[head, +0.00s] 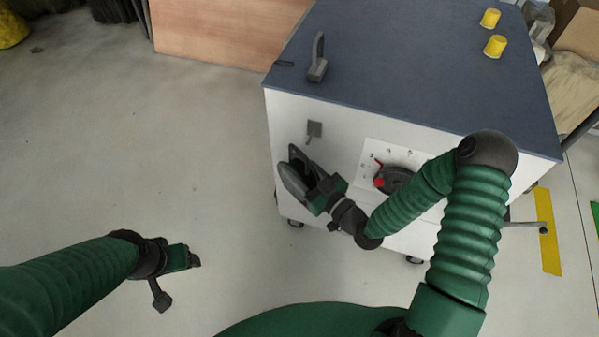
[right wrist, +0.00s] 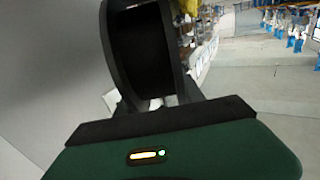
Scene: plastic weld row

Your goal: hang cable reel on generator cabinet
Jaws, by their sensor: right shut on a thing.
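The generator cabinet (head: 410,65) has a blue-grey top and white sides. My right gripper (head: 321,189) is shut on the dark cable reel (head: 293,183), just below and left of the bracket. The reel is tilted and appears apart from the bracket; its gap to the cabinet front is unclear. In the right wrist view the reel (right wrist: 143,55) stands up beyond the gripper, showing its black core between grey flanges. My left gripper (head: 178,279) is open and empty above the floor at lower left.
A dial with a red pointer (head: 380,182) is right of the reel, partly behind my right arm. A grey lever (head: 318,58) and yellow caps (head: 495,46) stand on the cabinet top. A wooden panel (head: 230,30) stands behind.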

